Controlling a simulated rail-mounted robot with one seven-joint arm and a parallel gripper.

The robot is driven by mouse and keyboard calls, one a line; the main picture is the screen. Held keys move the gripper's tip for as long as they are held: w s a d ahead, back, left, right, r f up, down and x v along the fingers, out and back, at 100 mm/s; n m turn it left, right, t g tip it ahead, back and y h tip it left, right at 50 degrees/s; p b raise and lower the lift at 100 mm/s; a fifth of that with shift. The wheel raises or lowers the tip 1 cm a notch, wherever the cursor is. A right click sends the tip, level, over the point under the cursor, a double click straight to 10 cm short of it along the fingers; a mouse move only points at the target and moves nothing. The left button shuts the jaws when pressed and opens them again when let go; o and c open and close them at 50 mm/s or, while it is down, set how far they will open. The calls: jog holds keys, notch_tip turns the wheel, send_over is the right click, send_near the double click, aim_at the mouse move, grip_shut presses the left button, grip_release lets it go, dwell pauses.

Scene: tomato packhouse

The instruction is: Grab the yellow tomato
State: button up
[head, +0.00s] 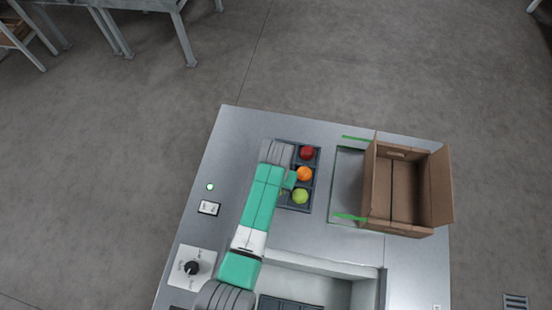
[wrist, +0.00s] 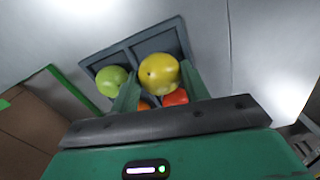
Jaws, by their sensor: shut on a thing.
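The yellow tomato (wrist: 159,72) sits between the two green fingers of my gripper (wrist: 160,78) in the wrist view, and the fingers are shut on it. It looks larger than the tomatoes around it; I cannot tell surely whether it is clear of the tray. In the head view my gripper (head: 290,181) is over the dark tray (head: 287,205), and my arm hides the yellow tomato and the tray's left side.
The tray also holds a red tomato (head: 307,153), an orange tomato (head: 304,174) and a green tomato (head: 300,196) along its right side. An open cardboard box (head: 404,190) stands to the right, near green marks. Bare metal counter lies between.

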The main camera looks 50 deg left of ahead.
jog(key=s+d+p, duration=0.1)
jog(key=s+d, duration=0.2)
jog(key=s, duration=0.1)
jog(key=s+d+r+p, duration=0.1)
jog(key=s+d+p, duration=0.1)
jog(key=s+d, duration=0.1)
jog(key=s+d+r+p, duration=0.1)
jog(key=s+d+p, duration=0.1)
jog(key=s, duration=0.4)
jog(key=shift+s+d+r, duration=0.1)
jog(key=shift+d, duration=0.55)
